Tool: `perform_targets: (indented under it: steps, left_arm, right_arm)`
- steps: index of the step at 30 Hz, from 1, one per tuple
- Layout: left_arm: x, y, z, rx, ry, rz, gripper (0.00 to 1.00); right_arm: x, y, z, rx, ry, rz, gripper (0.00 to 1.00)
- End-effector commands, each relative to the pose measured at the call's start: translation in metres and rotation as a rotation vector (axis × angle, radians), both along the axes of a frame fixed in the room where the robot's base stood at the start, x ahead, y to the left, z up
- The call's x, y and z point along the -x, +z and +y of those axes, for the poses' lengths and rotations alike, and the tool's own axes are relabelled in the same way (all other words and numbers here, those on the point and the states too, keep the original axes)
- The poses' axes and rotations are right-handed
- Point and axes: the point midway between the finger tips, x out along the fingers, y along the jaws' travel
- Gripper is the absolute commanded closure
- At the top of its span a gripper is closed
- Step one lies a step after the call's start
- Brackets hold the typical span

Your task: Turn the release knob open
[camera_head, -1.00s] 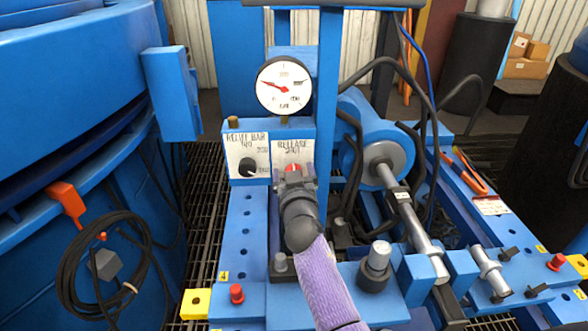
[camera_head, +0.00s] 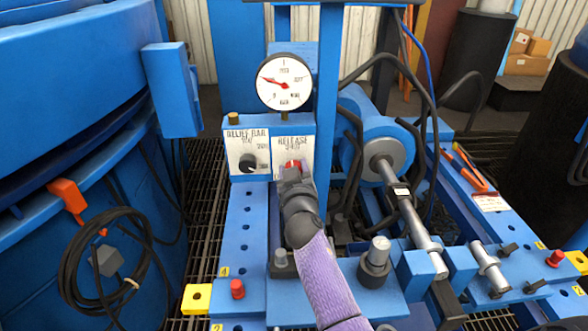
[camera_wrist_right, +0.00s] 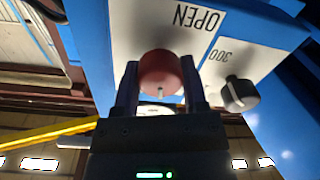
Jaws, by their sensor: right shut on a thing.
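The release knob (camera_head: 293,166) is a small red knob on the white RELEASE plate (camera_head: 294,146) of the blue valve block. In the right wrist view the red knob (camera_wrist_right: 161,73) sits between the two fingers, with the word OPEN on the plate beyond it. My right gripper (camera_head: 292,172) reaches up to the plate and is shut on the knob; it also shows in the right wrist view (camera_wrist_right: 160,88). The gripper partly hides the knob and the lower plate in the head view. My left gripper is not in view.
A black relief knob (camera_head: 248,163) is left of the release knob, also in the wrist view (camera_wrist_right: 239,94). A round gauge (camera_head: 284,82) stands above. A blue post (camera_head: 328,110) rises close on the right. A coiled black cable (camera_head: 95,270) hangs at left.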

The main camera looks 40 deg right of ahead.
Motion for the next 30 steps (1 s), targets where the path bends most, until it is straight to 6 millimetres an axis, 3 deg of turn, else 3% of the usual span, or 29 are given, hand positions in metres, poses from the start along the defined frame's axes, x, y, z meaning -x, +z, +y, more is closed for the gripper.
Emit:
perform_targets:
  steps: [30]
  left_arm:
    - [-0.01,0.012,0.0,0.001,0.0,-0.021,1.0]
  right_arm:
    - [-0.001,-0.001,0.002,0.817,0.002,0.504,1.0]
